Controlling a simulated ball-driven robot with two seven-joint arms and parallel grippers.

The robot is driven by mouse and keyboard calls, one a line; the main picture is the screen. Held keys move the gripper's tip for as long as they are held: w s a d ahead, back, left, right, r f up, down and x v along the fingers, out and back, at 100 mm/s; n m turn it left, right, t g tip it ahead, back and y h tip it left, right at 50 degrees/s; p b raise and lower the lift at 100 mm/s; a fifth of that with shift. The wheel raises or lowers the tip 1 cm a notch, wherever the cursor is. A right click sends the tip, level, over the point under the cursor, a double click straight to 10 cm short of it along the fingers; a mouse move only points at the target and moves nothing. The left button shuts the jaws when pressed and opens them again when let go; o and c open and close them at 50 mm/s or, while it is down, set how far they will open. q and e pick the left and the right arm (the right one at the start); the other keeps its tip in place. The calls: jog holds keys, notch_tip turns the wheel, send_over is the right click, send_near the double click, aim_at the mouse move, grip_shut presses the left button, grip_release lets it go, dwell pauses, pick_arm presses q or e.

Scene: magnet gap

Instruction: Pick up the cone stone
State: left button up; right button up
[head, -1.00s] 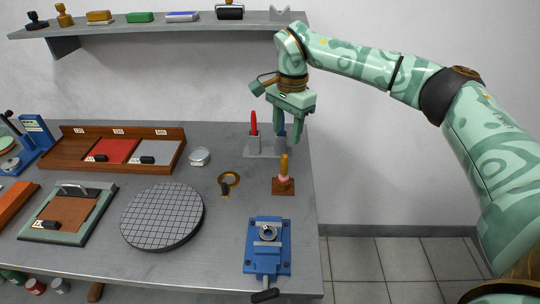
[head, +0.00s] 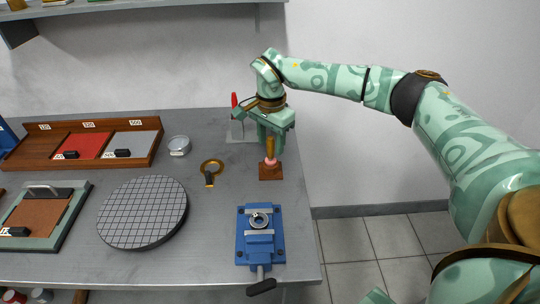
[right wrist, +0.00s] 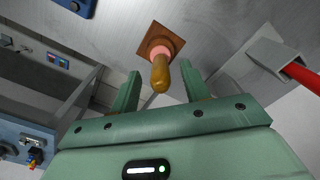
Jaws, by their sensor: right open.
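The cone stone (head: 270,161) stands upright on a square brown wooden base (head: 271,173) near the right edge of the table. Its tan wooden handle points up and its pink part sits at the bottom. In the right wrist view the handle (right wrist: 160,75) rises toward me between the fingers. My right gripper (head: 271,138) is open and points down over the cone stone, its two fingers (right wrist: 160,72) on either side of the handle with a gap to each. The fingers partly hide the handle's top in the head view. My left gripper is not in view.
A grey holder (head: 240,132) with a red tool stands just behind, left of my gripper. A brass-ringed magnifier (head: 212,167) lies to the left. A blue vise-like fixture (head: 260,235) is in front. A round gridded plate (head: 143,210) lies further left.

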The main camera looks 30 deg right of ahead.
aim_at(271, 157)
notch_tip(271, 157, down, 4)
jog(key=shift+w+r+b, duration=0.1)
jog(key=shift+r+b, duration=0.05)
jog(key=shift+b, duration=0.25)
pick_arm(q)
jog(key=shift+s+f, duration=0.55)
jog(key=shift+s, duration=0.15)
pick_arm(e)
jog(key=shift+r, duration=0.1)
jog(key=shift+c, duration=0.4)
grip_shut()
jog(key=shift+r, duration=0.15)
